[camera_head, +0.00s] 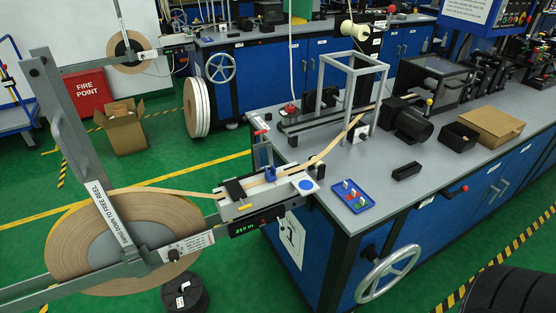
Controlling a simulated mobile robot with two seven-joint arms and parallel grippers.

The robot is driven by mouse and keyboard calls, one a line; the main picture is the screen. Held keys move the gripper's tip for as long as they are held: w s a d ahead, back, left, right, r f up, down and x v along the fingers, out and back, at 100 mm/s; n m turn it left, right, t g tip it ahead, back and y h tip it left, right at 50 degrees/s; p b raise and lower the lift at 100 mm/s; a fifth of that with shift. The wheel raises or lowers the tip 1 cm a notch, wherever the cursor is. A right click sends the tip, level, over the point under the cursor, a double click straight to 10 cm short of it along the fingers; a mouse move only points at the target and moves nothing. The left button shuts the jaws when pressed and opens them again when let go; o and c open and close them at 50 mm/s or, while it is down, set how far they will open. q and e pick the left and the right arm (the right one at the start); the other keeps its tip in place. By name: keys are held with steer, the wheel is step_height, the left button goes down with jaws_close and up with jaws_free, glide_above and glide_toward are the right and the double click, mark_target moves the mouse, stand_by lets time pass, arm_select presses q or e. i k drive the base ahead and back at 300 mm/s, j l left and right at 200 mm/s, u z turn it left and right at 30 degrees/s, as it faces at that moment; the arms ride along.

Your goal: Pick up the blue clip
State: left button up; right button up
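A small blue part (270,174), possibly the blue clip, sits upright on the metal tape guide (235,208) at the bench's left end, by the tan tape. I cannot tell whether it grips the tape. A blue tray (364,204) on the bench holds a few small pieces with white, green and red parts; their exact shapes are too small to tell. Neither of my grippers is in view.
A large tape reel (75,237) with a grey swing arm (70,130) stands left of the bench (400,199). A handwheel (388,275) sticks out in front.

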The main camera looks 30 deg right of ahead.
mark_target(270, 176)
steer(key=z, duration=1)
